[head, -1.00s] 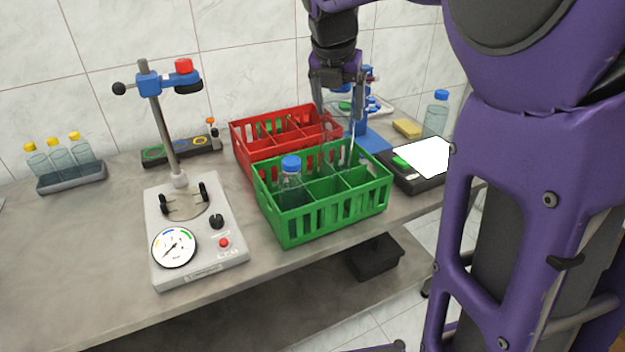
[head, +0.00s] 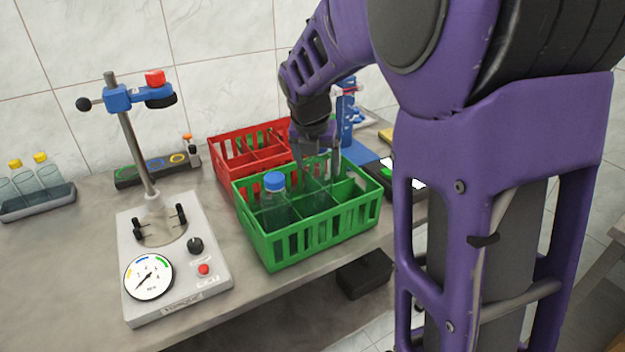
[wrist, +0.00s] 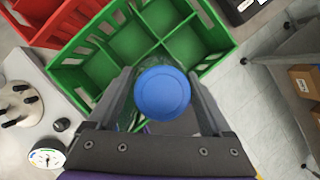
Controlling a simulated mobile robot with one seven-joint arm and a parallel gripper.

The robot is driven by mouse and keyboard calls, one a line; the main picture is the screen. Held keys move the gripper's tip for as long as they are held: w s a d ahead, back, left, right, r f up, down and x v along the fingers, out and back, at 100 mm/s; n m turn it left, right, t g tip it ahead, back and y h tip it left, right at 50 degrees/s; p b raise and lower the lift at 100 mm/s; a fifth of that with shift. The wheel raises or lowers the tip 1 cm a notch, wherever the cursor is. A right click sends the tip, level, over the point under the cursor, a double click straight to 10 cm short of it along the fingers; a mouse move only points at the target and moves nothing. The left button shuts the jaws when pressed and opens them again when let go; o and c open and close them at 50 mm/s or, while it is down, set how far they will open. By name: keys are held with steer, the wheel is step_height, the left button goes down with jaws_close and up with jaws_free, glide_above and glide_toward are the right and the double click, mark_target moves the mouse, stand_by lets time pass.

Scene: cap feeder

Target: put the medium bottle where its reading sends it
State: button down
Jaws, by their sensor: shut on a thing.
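My gripper (head: 317,158) is low over the green crate (head: 322,229), with its fingers reaching down to the right of the blue-capped bottle (head: 272,208) that stands in the left part of the crate. In the wrist view, a blue cap (wrist: 162,93) sits between the two fingers, and I take it as the held bottle's. In the head view, the held bottle's cap is hidden, and its clear body is hard to make out among the crate walls. I cannot tell whether its base touches the crate floor. The gauge (head: 149,277) has yellow, blue and green marks; its needle points lower left.
The gauge stand (head: 180,292) is left of the green crate. A red crate (head: 228,174) is behind it. A rack of yellow-capped bottles (head: 38,204) stands at far left. A dark strip with coloured rings (head: 128,181) lies behind the stand. Bench between rack and stand is clear.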

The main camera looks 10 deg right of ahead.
steer(key=shift+f+b, duration=0.5)
steer(key=shift+f, duration=1.9)
steer(key=shift+f, duration=0.2)
jaws_free()
steer(key=p+v, duration=0.2)
steer(key=v, duration=1)
steer(key=shift+r, duration=0.15)
